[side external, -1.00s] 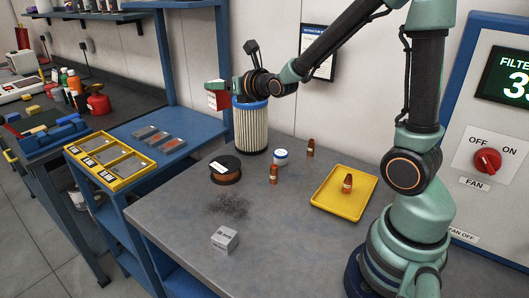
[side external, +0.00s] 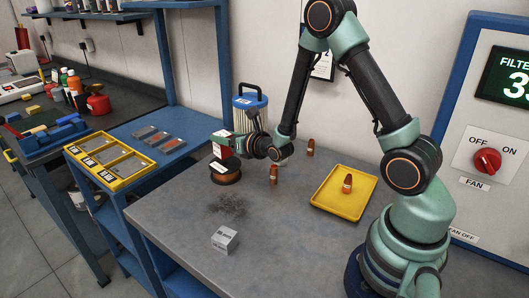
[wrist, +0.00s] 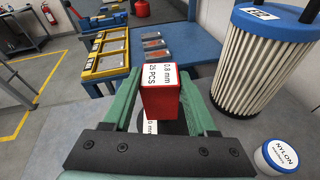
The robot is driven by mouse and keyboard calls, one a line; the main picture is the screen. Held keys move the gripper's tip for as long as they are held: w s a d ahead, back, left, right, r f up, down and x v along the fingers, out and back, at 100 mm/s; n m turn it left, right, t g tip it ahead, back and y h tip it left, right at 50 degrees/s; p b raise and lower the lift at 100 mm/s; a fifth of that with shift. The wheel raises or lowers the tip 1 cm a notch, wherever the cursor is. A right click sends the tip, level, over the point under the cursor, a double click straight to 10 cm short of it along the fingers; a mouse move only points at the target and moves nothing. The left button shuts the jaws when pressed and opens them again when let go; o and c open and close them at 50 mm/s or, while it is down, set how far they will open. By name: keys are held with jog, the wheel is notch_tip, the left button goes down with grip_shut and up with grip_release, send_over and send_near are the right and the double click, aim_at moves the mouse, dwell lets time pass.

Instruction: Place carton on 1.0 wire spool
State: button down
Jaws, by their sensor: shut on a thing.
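A red carton (wrist: 160,88) with a white top reading "0.8 mm 25 PCS" is between the green fingers of my gripper (wrist: 160,100), shut on it. In the side view the carton (side external: 221,146) appears upright just above the wire spool (side external: 226,178), a dark disc with copper-coloured wire. In the wrist view only part of the spool (wrist: 150,128) and its white label shows below the carton; the rest is hidden. I cannot tell whether the carton touches the spool.
A tall pleated filter (side external: 250,113) stands close behind my gripper. Brown nozzles (side external: 273,175) stand nearby, one in a yellow tray (side external: 327,207). A grey block (side external: 225,240) sits near the front.

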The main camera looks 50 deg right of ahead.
aim_at(227, 156)
jog(key=shift+f, duration=1.55)
jog(key=shift+f, duration=0.1)
jog(key=shift+c, duration=1)
grip_release()
